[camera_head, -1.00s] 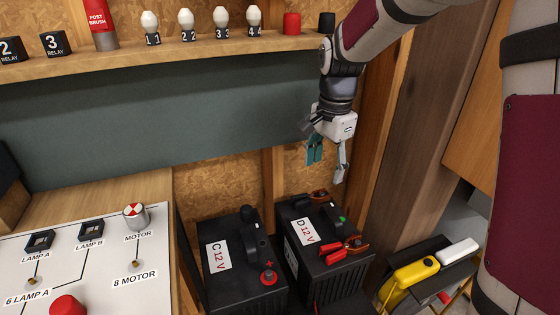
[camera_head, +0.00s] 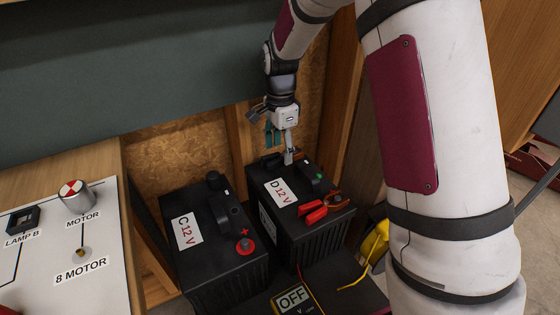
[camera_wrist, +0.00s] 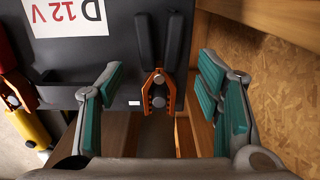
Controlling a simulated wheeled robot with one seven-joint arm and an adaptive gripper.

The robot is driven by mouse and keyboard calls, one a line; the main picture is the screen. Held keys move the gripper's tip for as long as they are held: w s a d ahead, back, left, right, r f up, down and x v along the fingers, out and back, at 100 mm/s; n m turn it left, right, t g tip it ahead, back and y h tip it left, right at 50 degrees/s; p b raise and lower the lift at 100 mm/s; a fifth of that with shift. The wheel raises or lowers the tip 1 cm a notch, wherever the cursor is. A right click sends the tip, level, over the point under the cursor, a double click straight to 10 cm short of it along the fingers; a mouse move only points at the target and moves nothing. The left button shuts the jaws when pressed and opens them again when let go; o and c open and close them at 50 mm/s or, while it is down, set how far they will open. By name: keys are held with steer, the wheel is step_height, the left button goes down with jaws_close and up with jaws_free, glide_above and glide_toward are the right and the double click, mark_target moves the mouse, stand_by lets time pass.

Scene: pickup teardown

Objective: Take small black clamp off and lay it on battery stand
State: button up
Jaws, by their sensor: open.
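The small black clamp (camera_wrist: 145,40) is on battery D (camera_wrist: 75,65), with its copper jaws (camera_wrist: 158,92) at the battery's edge in the wrist view. My gripper (camera_head: 279,148) is open above the back of battery D (camera_head: 292,215) in the head view. In the wrist view its teal-padded fingers stand to either side of the clamp, apart from it. In the head view the fingers largely hide the clamp. The dark surface in front of the batteries (camera_head: 345,272) looks like the battery stand.
A red clamp (camera_head: 314,216) sits at battery D's front right. Battery C (camera_head: 215,265) stands to the left. A meter reading OFF (camera_head: 293,298) and a yellow item (camera_head: 375,242) are near the front. A wood panel (camera_wrist: 285,75) rises close beside my right finger.

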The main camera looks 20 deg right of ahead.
steer(key=shift+f, duration=0.65)
steer(key=shift+c, duration=0.5)
steer(key=c, duration=1.2)
steer(key=shift+r, duration=0.15)
